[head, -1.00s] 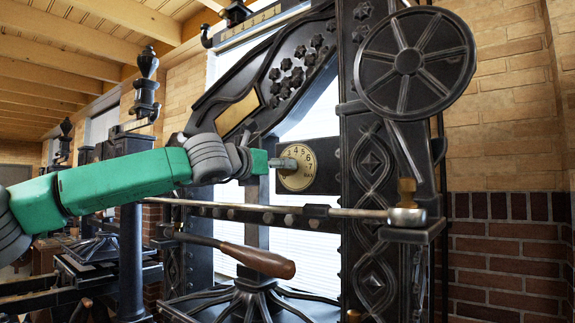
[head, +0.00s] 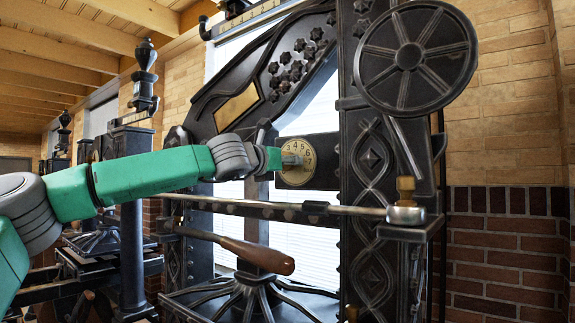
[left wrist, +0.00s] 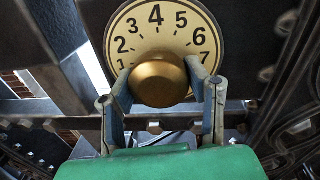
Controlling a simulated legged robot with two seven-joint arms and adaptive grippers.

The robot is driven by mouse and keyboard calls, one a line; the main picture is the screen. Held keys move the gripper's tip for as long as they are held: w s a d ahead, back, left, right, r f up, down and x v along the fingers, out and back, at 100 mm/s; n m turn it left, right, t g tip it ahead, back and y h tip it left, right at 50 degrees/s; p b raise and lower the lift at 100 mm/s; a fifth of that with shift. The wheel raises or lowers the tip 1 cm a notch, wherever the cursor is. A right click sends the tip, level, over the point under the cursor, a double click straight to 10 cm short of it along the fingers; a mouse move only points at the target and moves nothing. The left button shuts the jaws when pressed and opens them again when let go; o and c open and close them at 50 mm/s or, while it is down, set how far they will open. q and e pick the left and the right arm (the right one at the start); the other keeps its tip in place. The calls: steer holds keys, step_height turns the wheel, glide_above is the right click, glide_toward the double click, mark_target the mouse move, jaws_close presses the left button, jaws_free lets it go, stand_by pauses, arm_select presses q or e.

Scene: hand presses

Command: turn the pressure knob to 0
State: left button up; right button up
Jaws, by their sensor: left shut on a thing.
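The pressure dial (head: 297,176) is a round brass-coloured plate with dark numbers on the press's dark crossbar. In the left wrist view the dial (left wrist: 157,22) shows 1 to 7 around its upper part, with 4 at the top; its lower part is hidden. The brass knob (left wrist: 159,84) stands at its centre. My left gripper (head: 292,160) reaches the dial from the left. In the left wrist view its two fingers (left wrist: 160,77) are shut on the knob, one on each side. No pointer mark on the knob is visible. My right gripper is in neither view.
A large spoked handwheel (head: 408,58) is at the upper right. A horizontal metal bar (head: 270,208) and a wooden-handled lever (head: 256,256) lie below the dial. The press's dark upright (head: 368,175) stands just right of the dial. Another press (head: 130,235) stands at left.

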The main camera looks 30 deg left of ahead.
arm_select(q)
steer(key=shift+f+n+b, duration=0.1)
steer(key=shift+n+b, duration=0.35)
steer(key=shift+n, duration=0.05)
steer(key=o, duration=1.2)
steer(key=shift+a, duration=0.15)
steer(key=s, duration=1.2)
steer(key=shift+a, duration=0.1)
steer(key=shift+f, duration=0.1)
